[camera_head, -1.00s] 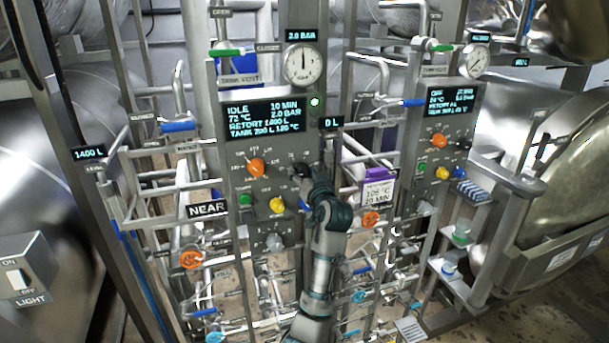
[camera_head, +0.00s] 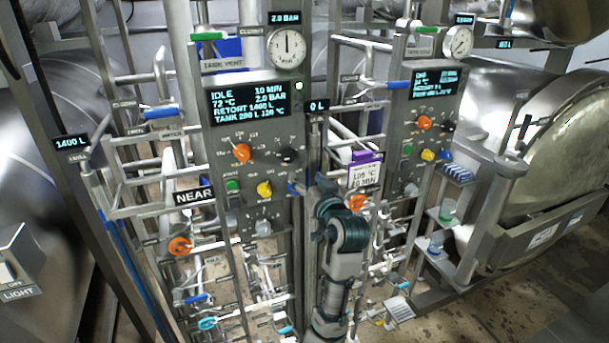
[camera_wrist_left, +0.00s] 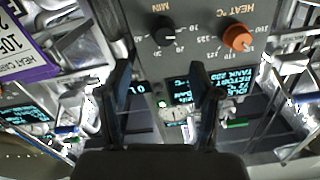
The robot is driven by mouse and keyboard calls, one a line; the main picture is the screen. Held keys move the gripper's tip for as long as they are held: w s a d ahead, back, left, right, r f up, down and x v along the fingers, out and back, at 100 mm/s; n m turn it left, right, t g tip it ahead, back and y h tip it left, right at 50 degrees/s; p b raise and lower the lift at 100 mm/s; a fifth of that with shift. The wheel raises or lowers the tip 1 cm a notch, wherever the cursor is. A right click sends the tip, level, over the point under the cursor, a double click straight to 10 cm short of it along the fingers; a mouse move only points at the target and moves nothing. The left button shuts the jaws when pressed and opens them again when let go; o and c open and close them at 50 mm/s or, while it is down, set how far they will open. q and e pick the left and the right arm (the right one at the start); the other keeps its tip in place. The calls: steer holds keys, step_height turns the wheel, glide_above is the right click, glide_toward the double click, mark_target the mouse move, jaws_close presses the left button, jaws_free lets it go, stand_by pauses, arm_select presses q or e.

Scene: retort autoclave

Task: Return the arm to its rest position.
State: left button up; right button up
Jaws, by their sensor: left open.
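My left arm (camera_head: 342,245) rises from the bottom middle of the head view, in front of the gap between two grey control panels. Its gripper is at the right edge of the near panel (camera_head: 220,160), mostly hidden by the wrist. In the left wrist view the left gripper (camera_wrist_left: 165,70) is open, with nothing between its two dark fingers. A black MIN knob (camera_wrist_left: 165,38) and an orange HEAT knob (camera_wrist_left: 238,37) are beyond the fingertips. My right gripper is not in view.
Pipes with an orange valve wheel (camera_head: 179,246) and blue handles (camera_head: 162,113) surround the panels. A purple-topped heat card (camera_head: 363,175) is right of my wrist. A far panel (camera_head: 418,120), small shelves with cups (camera_head: 447,211) and a large steel vessel (camera_head: 565,140) stand right.

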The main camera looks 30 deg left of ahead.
arm_select(q)
steer(key=shift+w+a, duration=0.1)
steer(key=shift+a, duration=0.05)
